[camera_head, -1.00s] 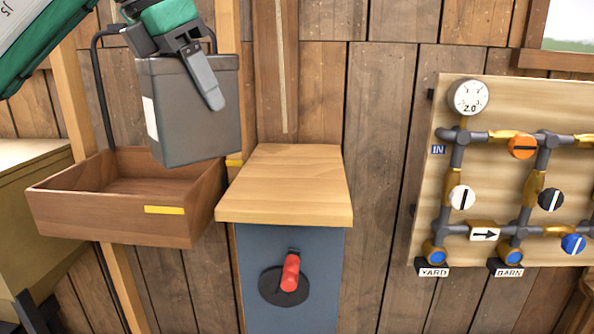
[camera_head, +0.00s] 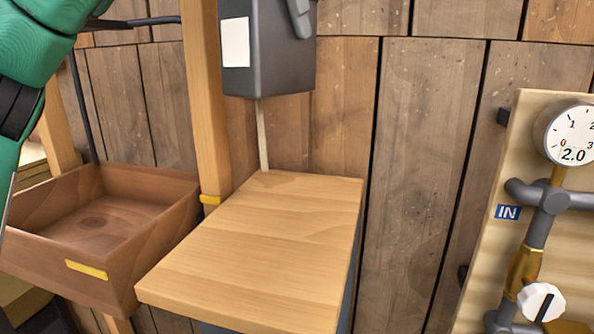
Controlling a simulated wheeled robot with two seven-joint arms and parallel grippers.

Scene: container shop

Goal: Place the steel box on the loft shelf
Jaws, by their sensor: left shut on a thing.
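My green left arm comes in at the upper left. I cannot make out a loft shelf for certain. My right gripper is not in view.
The bare wooden top (camera_head: 255,255) fills the lower middle. An empty wooden tray (camera_head: 140,260) with a yellow mark is at its left, beside a wooden post (camera_head: 207,110). A pipe board with a gauge (camera_head: 572,133) stands at the right. The plank wall is behind.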

